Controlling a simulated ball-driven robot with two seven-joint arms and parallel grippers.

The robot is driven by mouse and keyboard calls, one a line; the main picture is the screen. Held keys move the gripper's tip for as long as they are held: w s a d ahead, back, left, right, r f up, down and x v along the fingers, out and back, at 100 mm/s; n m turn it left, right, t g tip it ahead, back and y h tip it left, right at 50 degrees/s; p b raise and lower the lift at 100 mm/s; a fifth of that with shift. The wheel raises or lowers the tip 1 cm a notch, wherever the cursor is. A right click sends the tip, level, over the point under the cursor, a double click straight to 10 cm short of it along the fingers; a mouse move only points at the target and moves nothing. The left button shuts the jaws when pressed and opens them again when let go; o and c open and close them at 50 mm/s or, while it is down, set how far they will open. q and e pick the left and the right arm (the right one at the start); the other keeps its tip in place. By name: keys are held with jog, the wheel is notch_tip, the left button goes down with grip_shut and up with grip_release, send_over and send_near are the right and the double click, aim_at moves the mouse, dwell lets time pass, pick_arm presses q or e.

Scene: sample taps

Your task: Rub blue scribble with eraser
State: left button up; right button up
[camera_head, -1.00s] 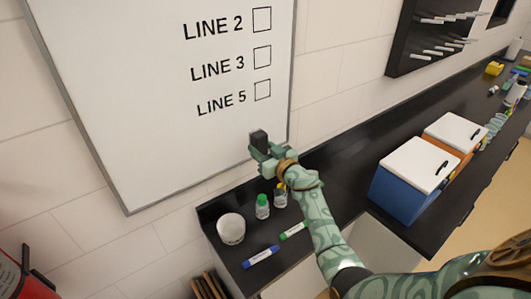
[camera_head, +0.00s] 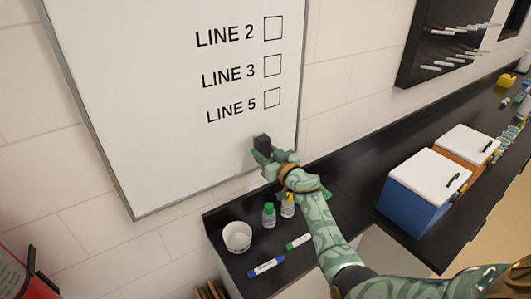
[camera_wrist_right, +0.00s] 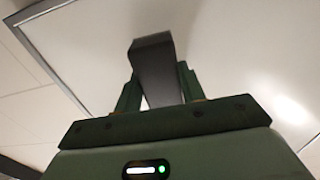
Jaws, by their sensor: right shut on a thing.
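A black eraser (camera_head: 262,144) is held in my right gripper (camera_head: 266,156), which is shut on it near the lower right part of the whiteboard (camera_head: 160,120). In the right wrist view the eraser (camera_wrist_right: 154,65) stands up between the two fingers, with the whiteboard (camera_wrist_right: 230,60) behind it. I cannot tell whether the eraser touches the board. No blue scribble shows in either view; the board shows printed line labels and checkboxes. My left gripper is not in view.
A black counter (camera_head: 345,185) runs below the board. On it are a white cup (camera_head: 237,237), small bottles (camera_head: 269,214), a blue marker (camera_head: 266,266), a green marker (camera_head: 299,241) and a blue box (camera_head: 410,198). A dark rack (camera_head: 440,45) hangs at the upper right.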

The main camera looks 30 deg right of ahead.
jog(key=shift+w+a+b, duration=0.1)
jog(key=shift+w+b, duration=0.3)
jog(key=shift+w, duration=0.55)
jog(key=shift+w+d+r+p, duration=0.1)
jog(key=shift+d+p, duration=0.2)
jog(key=shift+d, duration=0.3)
jog(key=shift+w+d+r+p, duration=0.1)
jog(key=shift+d+p, duration=0.15)
jog(key=shift+d, duration=0.35)
jog(key=shift+s+a+f+p, duration=0.15)
jog(key=shift+a+p, duration=0.25)
jog(key=shift+a, duration=0.85)
